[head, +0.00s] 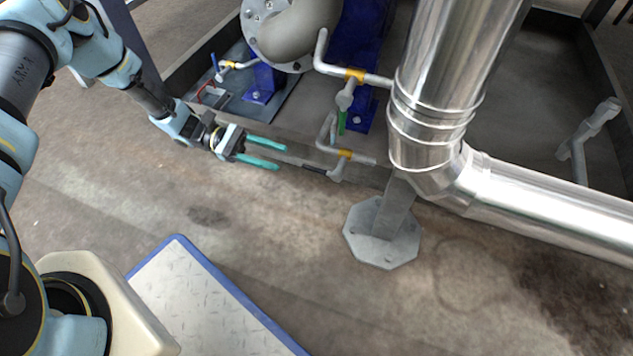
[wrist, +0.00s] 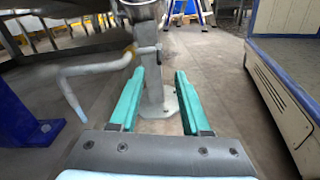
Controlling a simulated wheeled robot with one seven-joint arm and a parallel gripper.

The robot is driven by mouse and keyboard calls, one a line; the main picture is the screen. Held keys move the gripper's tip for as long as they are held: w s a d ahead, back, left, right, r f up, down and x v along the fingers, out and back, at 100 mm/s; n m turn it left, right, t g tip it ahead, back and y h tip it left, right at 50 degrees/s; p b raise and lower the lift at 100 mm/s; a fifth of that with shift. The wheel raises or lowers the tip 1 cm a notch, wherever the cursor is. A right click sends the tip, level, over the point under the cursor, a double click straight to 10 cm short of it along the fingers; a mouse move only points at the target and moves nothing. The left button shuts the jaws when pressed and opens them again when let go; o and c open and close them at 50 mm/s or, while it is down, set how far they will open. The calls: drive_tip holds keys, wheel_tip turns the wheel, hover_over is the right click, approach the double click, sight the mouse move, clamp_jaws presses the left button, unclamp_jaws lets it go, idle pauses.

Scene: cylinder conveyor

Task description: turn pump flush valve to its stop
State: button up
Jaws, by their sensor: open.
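Several small pipe valves with yellow bands show in the head view; I cannot tell by label which is the flush valve. The nearest valve (head: 345,154) sits on a thin grey pipe and has a short black handle (head: 314,168). My gripper (head: 282,157) is open and empty, with two teal fingers pointing right at that handle, apparently a little short of it. In the wrist view, the yellow band (wrist: 130,49) and the dark handle (wrist: 147,50) show just beyond the fingertips, towards the left finger. No contact is visible.
A green-handled valve (head: 342,122) hangs just above, and a blue-handled one (head: 214,62) is farther back. A thick silver pipe (head: 435,90) and a grey post foot (head: 382,240) stand to the right. A blue-edged platform (head: 200,300) lies in front.

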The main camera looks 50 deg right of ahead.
sight(317, 168)
drive_tip(key=b+x, duration=0.2)
drive_tip(key=x, duration=0.9)
drive_tip(key=shift+d+f+b, duration=0.1)
drive_tip(key=shift+f+b, duration=0.05)
drive_tip(key=shift+b, duration=0.25)
drive_tip(key=shift+c, duration=0.3)
clamp_jaws()
idle(0.5)
